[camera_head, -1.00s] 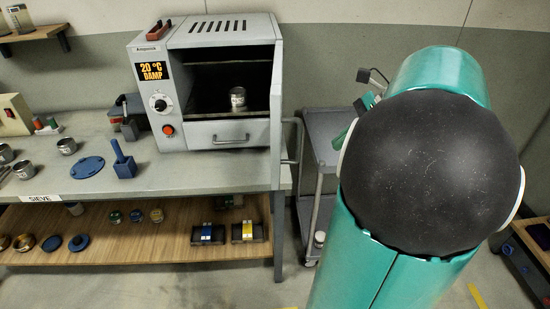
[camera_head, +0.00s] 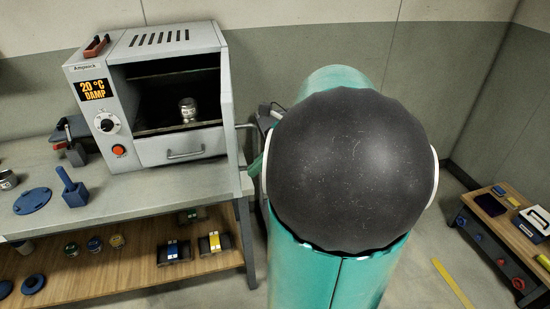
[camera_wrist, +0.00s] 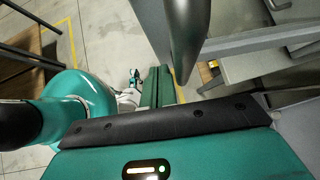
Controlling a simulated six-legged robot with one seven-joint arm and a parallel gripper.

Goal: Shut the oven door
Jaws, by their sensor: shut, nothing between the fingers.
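The grey oven (camera_head: 143,75) stands on the bench at left in the head view, its front open. Its door (camera_head: 232,115) is swung out at the right side and seen nearly edge-on. A bar handle (camera_head: 248,126) sticks out from the door's right face. A metal tin (camera_head: 187,110) is inside the oven. In the wrist view my gripper (camera_wrist: 159,70) shows as two dark green fingers pressed together, shut and empty. A grey bar (camera_wrist: 186,42), seemingly the door handle, is close to their right. Contact cannot be told. My arm hides most of the gripper in the head view.
The bench (camera_head: 120,198) holds a blue block with a handle (camera_head: 73,190) and a blue lid (camera_head: 32,200). A wooden shelf (camera_head: 110,265) with small items is below. A low table (camera_head: 500,235) stands at right. Floor between is open.

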